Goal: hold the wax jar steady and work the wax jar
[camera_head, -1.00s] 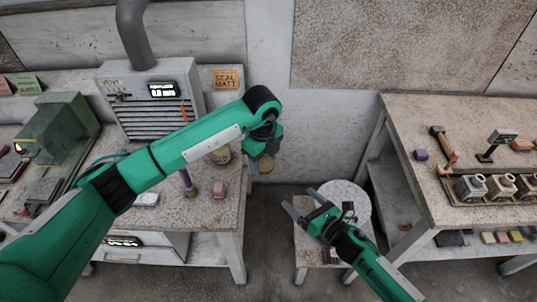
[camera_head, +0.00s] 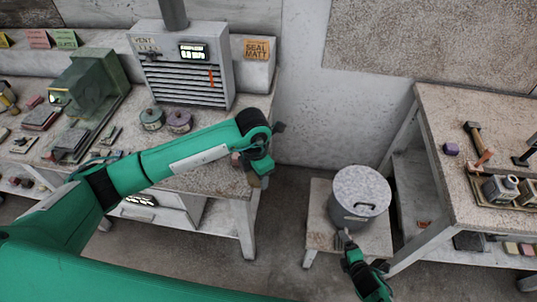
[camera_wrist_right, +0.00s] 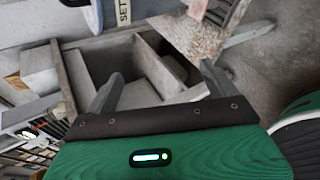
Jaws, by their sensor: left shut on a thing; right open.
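I cannot clearly make out a wax jar; two small lidded jars, one green (camera_head: 152,119) and one purple (camera_head: 179,122), stand on the left bench. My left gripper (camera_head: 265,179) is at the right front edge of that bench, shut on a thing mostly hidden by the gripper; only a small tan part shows. My right gripper (camera_head: 343,238) is at the stool, just in front of the grey lidded bin. In the right wrist view my right gripper (camera_wrist_right: 157,88) has its fingers apart with nothing between them.
The grey bin (camera_head: 361,198) stands on a low stool (camera_head: 319,215). A vent box (camera_head: 190,83) stands at the back of the left bench. Floor shows between the benches.

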